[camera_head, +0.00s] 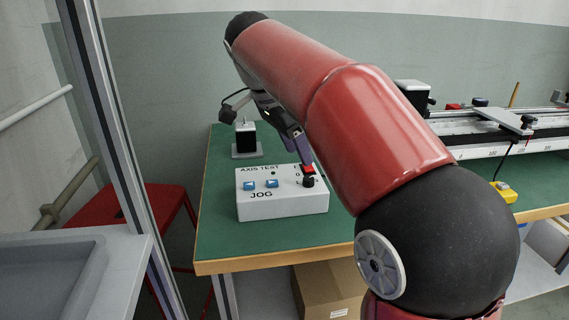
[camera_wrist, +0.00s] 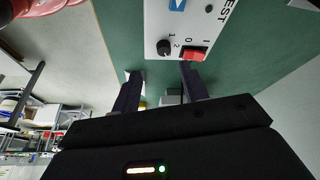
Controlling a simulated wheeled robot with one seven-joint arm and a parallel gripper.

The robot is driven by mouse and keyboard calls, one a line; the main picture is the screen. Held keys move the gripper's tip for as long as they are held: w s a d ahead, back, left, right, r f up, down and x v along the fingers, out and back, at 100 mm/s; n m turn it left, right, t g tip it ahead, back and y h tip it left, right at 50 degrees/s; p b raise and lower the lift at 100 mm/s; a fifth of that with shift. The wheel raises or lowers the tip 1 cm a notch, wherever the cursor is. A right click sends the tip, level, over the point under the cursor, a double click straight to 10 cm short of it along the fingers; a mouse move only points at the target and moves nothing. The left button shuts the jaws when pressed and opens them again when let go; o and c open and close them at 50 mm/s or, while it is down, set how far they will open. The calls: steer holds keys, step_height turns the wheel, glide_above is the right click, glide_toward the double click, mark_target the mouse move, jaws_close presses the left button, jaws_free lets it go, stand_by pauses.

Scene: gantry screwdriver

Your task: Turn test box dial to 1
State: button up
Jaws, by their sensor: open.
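The white test box (camera_head: 283,206) stands on the green table, with "AXIS TEST" and "JOG" printed on it. Its black dial (camera_head: 308,181) is on the right of the top face, just in front of a red switch (camera_head: 309,168). In the wrist view the dial (camera_wrist: 164,47) and the red switch (camera_wrist: 194,54) show near the top, with small numbers around them. I cannot tell which number the dial points to. My gripper (camera_head: 300,158) is open above the box's right side. In the wrist view my gripper (camera_wrist: 160,72) has its fingers spread, with nothing between them.
A rail assembly (camera_head: 480,126) and a yellow object (camera_head: 504,192) are at right. The table's wooden edge (camera_head: 260,262) is in front.

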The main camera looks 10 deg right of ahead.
mark_target(308, 178)
steer(key=shift+w+a+f+m, duration=0.2)
steer(key=shift+w+m, duration=0.1)
steer(key=shift+w, duration=0.15)
steer(key=b+x, duration=0.1)
steer(key=x, duration=0.6)
steer(key=shift+d, duration=0.15)
steer(key=shift+c, duration=0.3)
jaws_close()
steer(key=shift+s, duration=0.1)
